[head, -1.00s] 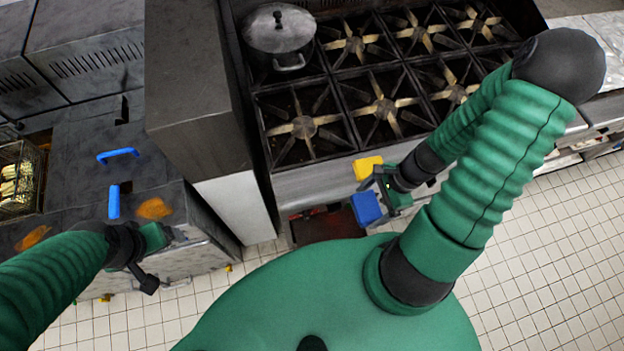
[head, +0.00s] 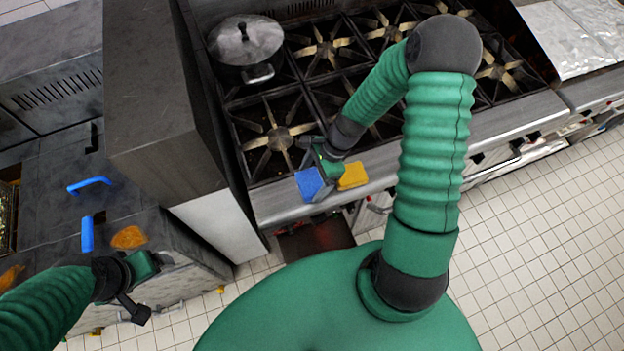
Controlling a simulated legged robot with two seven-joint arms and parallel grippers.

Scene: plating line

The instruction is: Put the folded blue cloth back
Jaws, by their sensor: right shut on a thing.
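The folded blue cloth (head: 309,184) is at the front of the stove, over its steel front ledge. My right gripper (head: 322,182) is shut on it, reaching in from the right. A yellow folded cloth or sponge (head: 352,175) lies on the ledge just right of the blue cloth. I cannot tell whether the blue cloth touches the ledge. My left gripper (head: 143,289) is at the lower left, beside the fryer counter and away from the cloth. Its jaw opening cannot be made out.
A lidded steel pot (head: 245,47) stands on the back left burner of the stove (head: 277,137). A tall steel cabinet (head: 150,105) stands left of the stove. The fryer unit (head: 50,205) has blue handles. Tiled floor (head: 535,240) is open at right.

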